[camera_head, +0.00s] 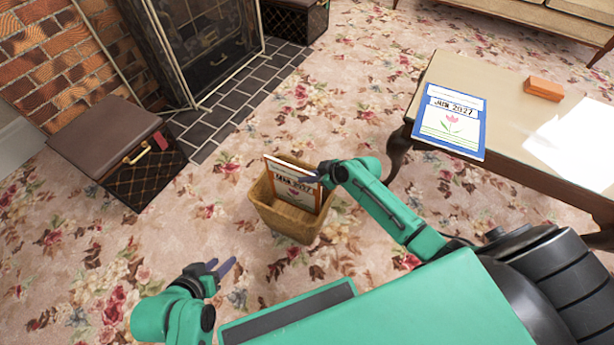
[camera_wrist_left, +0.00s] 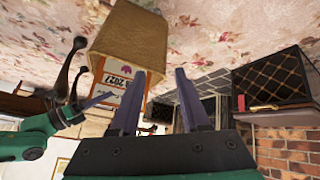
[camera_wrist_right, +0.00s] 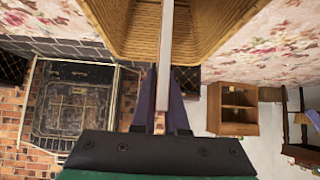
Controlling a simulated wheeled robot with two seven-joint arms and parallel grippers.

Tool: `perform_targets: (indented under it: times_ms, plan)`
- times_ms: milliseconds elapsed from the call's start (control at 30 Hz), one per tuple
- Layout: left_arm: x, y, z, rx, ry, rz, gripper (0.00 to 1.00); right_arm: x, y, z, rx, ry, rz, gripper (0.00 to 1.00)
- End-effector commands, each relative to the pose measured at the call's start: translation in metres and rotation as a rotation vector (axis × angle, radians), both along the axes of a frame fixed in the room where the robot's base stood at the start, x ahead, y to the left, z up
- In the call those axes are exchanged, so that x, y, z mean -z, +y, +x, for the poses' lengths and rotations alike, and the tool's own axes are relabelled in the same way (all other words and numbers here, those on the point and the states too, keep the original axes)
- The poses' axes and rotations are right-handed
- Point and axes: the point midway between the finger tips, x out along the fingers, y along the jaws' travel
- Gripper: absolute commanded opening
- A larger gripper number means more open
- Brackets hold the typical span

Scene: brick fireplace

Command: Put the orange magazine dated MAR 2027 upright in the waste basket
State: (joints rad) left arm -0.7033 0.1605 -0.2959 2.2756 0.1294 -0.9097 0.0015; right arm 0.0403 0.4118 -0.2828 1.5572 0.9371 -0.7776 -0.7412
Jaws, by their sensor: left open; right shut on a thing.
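The orange-bordered magazine (camera_head: 298,186) reads MAR 2027 and stands upright with its lower part inside the wicker waste basket (camera_head: 283,222). My right gripper (camera_head: 324,174) is shut on its right edge, above the basket rim. In the right wrist view the magazine (camera_wrist_right: 165,55) shows edge-on between the fingers (camera_wrist_right: 160,95), with basket walls (camera_wrist_right: 118,25) on both sides. Whether its bottom touches the basket floor is hidden. My left gripper (camera_head: 222,268) is open and empty, lower left of the basket. The left wrist view shows the basket (camera_wrist_left: 130,42) and magazine (camera_wrist_left: 113,92) beyond its fingers.
A blue magazine (camera_head: 450,122) dated JUN 2027 and an orange block (camera_head: 543,88) lie on the table (camera_head: 505,105) at right. A dark patterned box (camera_head: 110,150) stands left, near the fireplace screen (camera_head: 205,45). The carpet around the basket is clear.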

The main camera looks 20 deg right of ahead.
Motion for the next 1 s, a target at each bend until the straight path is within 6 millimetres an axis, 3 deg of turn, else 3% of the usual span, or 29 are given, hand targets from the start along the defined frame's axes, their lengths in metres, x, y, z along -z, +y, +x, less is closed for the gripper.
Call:
perform_targets:
  times_ms: [300, 333, 400, 767, 1000]
  plan:
    - [0.001, -0.002, 0.001, -0.001, -0.009, -0.007, 0.46, 0.000, 0.000, 0.001, 0.000, -0.002, 0.000, 0.00]
    - [0.001, -0.002, 0.001, -0.001, -0.009, -0.007, 0.46, 0.000, 0.000, 0.001, 0.000, -0.002, 0.000, 0.23]
    - [0.001, -0.002, 0.001, -0.001, -0.009, -0.007, 0.46, 0.000, 0.000, 0.001, 0.000, -0.002, 0.000, 0.46]
    - [-0.001, 0.000, 0.000, 0.000, 0.002, 0.001, 0.46, -0.002, -0.002, -0.002, 0.000, 0.001, -0.001, 0.46]
    - [-0.030, 0.036, -0.015, -0.014, 0.166, 0.117, 0.46, -0.031, -0.022, -0.024, -0.001, 0.002, -0.003, 0.46]
